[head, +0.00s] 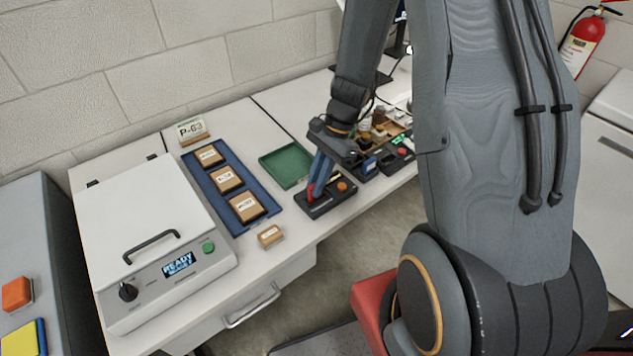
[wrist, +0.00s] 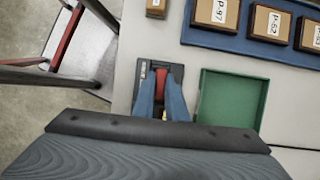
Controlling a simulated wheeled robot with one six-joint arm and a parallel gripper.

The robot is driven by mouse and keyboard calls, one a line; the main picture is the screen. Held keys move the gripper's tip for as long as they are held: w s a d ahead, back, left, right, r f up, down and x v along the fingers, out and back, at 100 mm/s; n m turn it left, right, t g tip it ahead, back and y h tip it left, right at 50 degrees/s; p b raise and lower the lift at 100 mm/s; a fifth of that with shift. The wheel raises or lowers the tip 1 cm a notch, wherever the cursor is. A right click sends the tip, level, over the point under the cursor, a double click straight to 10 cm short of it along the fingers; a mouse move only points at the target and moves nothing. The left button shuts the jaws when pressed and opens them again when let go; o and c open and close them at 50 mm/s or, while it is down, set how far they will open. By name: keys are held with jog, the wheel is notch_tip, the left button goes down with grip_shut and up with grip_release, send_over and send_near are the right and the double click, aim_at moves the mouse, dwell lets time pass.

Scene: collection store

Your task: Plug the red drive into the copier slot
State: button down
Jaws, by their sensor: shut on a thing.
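My gripper (head: 318,190) points down over the black copier (head: 334,203) near the front edge of the table. Its blue fingers are shut on the red drive (wrist: 161,78), and in the wrist view my gripper (wrist: 161,96) hides much of the copier (wrist: 141,98) behind it. The red drive (head: 311,194) shows as a small red patch at the fingertips in the head view. It is at the copier's top; I cannot tell how deep it sits in the slot. The copier has an orange button (head: 342,187).
A green tray (head: 286,165) lies close by, with a blue tray (head: 212,188) of labelled boxes to its left. A small box (head: 270,236) stands near the front edge. A white lidded machine (head: 150,235) fills the left. Other devices (head: 385,150) crowd the right.

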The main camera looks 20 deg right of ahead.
jog(key=shift+f+b, duration=0.3)
jog(key=shift+f, duration=0.15)
jog(key=c, duration=2)
grip_release()
jog(key=shift+c, duration=0.2)
jog(key=p+v, duration=0.8)
jog(key=v, duration=0.3)
jog(key=shift+a, duration=0.1)
jog(key=s+a+r+n+t+h+b, duration=0.2)
jog(key=s+a+r+n+h+b, duration=0.2)
jog(key=s+n, duration=0.7)
notch_tip(320, 180, up, 2)
jog(key=n+b, duration=0.2)
jog(key=n, duration=0.1)
jog(key=shift+a+r+t, duration=0.2)
jog(key=shift+t, duration=0.2)
